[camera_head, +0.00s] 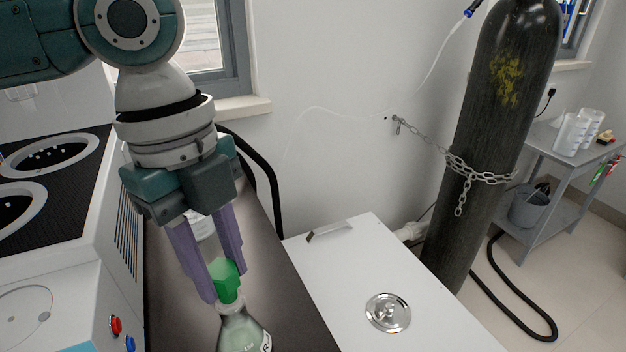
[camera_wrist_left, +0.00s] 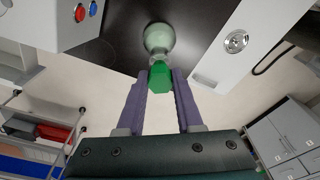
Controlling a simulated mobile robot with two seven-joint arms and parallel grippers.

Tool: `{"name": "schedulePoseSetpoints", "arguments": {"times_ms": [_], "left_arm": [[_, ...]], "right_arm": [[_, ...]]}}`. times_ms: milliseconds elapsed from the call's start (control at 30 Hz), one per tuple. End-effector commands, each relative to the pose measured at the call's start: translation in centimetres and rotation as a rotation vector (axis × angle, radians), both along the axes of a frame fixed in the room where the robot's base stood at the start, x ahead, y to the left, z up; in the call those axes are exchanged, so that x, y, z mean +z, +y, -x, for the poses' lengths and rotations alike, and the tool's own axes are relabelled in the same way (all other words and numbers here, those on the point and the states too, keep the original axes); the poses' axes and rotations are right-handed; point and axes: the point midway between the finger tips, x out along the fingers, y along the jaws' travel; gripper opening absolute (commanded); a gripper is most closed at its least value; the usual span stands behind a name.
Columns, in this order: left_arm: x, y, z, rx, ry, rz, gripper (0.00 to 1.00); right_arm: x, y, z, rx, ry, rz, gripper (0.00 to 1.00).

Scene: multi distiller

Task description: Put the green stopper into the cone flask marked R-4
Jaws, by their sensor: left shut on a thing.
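The green stopper (camera_head: 225,279) is between the purple fingers of my left gripper (camera_head: 222,285), which is shut on it. It also shows in the left wrist view (camera_wrist_left: 159,77), at the fingertips. A clear cone flask (camera_head: 241,332) with pale green contents stands on the dark bench directly below; part of a letter, like an R, shows at its right edge and the rest of the mark is cut off. The stopper's lower end is at the flask's mouth; I cannot tell how deep it sits. The flask also shows in the left wrist view (camera_wrist_left: 159,38). My right gripper is not in view.
Another glass vessel (camera_head: 200,224) stands behind the fingers, partly hidden. A white machine with red and blue buttons (camera_head: 115,325) is on the left. A white cabinet top (camera_head: 350,270) lies right of the dark bench (camera_head: 275,285). A chained black gas cylinder (camera_head: 490,130) stands beyond.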

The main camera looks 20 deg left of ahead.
Motion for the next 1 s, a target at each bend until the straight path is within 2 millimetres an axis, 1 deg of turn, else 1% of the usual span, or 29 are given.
{"name": "schedulePoseSetpoints", "arguments": {"times_ms": [267, 1000], "left_arm": [[-0.1, 0.0, 0.0, 0.000, 0.000, 0.000, 0.00], [-1.6, 0.0, 0.0, 0.000, 0.000, 0.000, 0.00]], "right_arm": [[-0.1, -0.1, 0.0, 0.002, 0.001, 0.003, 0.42], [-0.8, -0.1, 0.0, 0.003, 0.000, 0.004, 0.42]]}}
